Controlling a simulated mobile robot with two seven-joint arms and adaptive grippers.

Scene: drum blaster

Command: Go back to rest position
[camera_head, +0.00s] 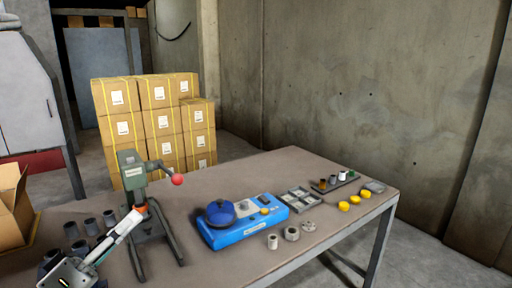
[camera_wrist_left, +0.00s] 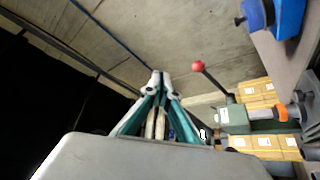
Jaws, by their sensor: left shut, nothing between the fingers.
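My left gripper (camera_head: 126,224) is at the lower left of the head view, over the table's left part and in front of the green press (camera_head: 131,168). In the left wrist view its teal and white fingers (camera_wrist_left: 158,80) are together, with nothing between them. The press, with its red ball handle (camera_head: 177,180), stands apart from the fingers in the wrist view, to their right. How close they are in depth is hard to tell. My right gripper is in neither view.
On the table (camera_head: 258,174) are a blue machine (camera_head: 243,222), a grey tray (camera_head: 299,198), yellow caps (camera_head: 355,199) and several dark cylinders (camera_head: 90,227). An open carton (camera_head: 14,212) sits at left. Stacked boxes (camera_head: 157,122) stand behind. The table's far middle is clear.

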